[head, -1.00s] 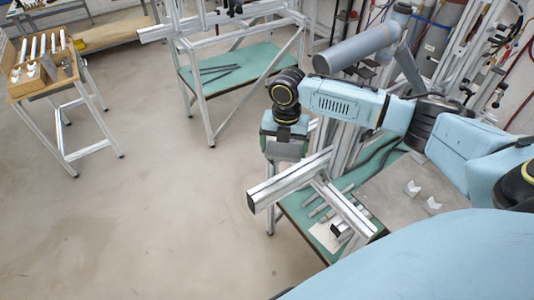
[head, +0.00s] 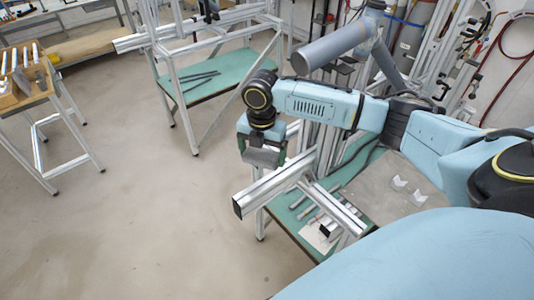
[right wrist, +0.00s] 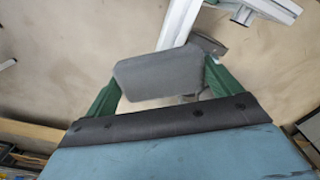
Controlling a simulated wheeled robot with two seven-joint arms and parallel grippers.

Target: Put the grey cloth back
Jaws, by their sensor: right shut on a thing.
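My right gripper (head: 264,158) hangs above the end of a thick aluminium beam (head: 270,185) in the head view. In the right wrist view its two green fingers (right wrist: 160,90) are shut on the grey cloth (right wrist: 158,75), which looks like a flat, rounded grey pad between them. In the head view the cloth is hard to tell apart from the grey gripper parts. My left gripper is not in view.
The beam belongs to a frame jig above a green-topped shelf (head: 345,180) with rods on it. Two white V-shaped blocks (head: 398,183) rest on a grey surface at the right. A wooden tray (head: 22,92) stands on a trestle at the far left. The floor between is clear.

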